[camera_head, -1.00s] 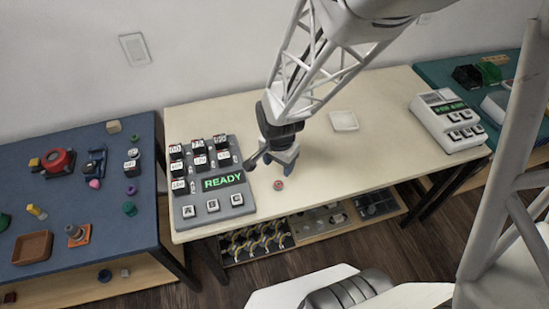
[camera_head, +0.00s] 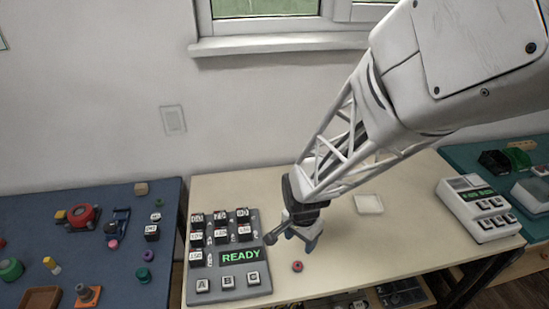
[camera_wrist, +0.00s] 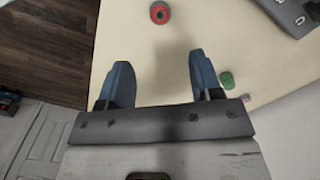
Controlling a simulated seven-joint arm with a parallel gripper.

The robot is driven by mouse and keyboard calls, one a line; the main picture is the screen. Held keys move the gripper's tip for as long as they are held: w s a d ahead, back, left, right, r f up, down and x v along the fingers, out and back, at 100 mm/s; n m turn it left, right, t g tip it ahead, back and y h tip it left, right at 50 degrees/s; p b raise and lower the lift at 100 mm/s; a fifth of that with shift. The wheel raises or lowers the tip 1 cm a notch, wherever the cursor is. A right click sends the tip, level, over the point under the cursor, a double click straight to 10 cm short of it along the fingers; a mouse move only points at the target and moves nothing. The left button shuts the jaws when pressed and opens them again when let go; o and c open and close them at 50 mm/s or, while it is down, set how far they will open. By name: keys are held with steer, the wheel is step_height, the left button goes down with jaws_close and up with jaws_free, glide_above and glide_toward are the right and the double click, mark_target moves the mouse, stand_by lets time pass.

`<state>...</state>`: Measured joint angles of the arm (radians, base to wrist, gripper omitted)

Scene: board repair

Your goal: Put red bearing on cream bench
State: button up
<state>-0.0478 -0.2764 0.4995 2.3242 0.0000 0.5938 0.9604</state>
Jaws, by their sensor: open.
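The red bearing (camera_head: 297,267), a small red ring with a dark centre, lies on the cream bench (camera_head: 400,225) near its front edge, just right of the grey READY panel. In the wrist view the red bearing (camera_wrist: 160,12) shows at the top, beyond the fingertips and apart from them. My gripper (camera_head: 305,240) is above the bench, just behind the bearing in the head view. In the wrist view my gripper (camera_wrist: 158,70) has its two blue fingers spread wide, with nothing between them but bare bench.
The grey READY panel (camera_head: 230,284) with labelled blocks stands left of my gripper. A white square dish (camera_head: 368,204) lies behind to the right. A keypad device (camera_head: 480,208) stands at the bench's right. Green and pink pieces (camera_wrist: 227,80) show in the wrist view. The middle bench is clear.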

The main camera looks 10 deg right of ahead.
steer(key=s+d+r+n+t, duration=0.1)
steer(key=s+r+n, duration=0.4)
steer(key=r, duration=0.7)
steer(key=s+d+r+n+t, duration=0.1)
steer(key=s+r+n, duration=0.4)
steer(key=r, duration=0.7)
steer(key=shift+s+d+t, duration=0.2)
steer(key=shift+s+t, duration=0.1)
steer(key=shift+s, duration=0.95)
